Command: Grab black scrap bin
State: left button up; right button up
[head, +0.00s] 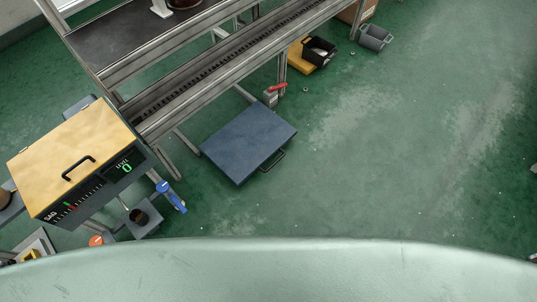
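A small black bin (319,51) stands at the upper middle of the head view, beside the foot of the line frame. Something pale lies inside it. It sits against or partly on a flat yellow piece (298,56); I cannot tell which. Neither of my grippers shows in this view.
A grey bin (375,38) stands right of the black one, past a frame leg. A dark blue flat-topped box (249,142) with a black handle lies on the floor nearer me. A yellow-topped cabinet (78,150) is at left. Small bits lie near the bins. Green floor at right is mostly clear.

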aim_at(318, 51)
jog(key=i+l+z, duration=0.3)
jog(key=i+l, duration=0.15)
jog(key=i+l+z, duration=0.3)
jog(key=i, duration=0.3)
jog(key=i+l+z, duration=0.2)
jog(key=i+z, duration=0.15)
jog(key=i, duration=0.2)
jog(key=i+z, duration=0.3)
jog(key=i, duration=0.25)
jog(key=i+u, duration=0.2)
jog(key=i, duration=0.25)
jog(key=i+l+u, duration=0.25)
jog(key=i, duration=0.2)
jog(key=i+l+u, duration=0.2)
jog(key=i, duration=0.25)
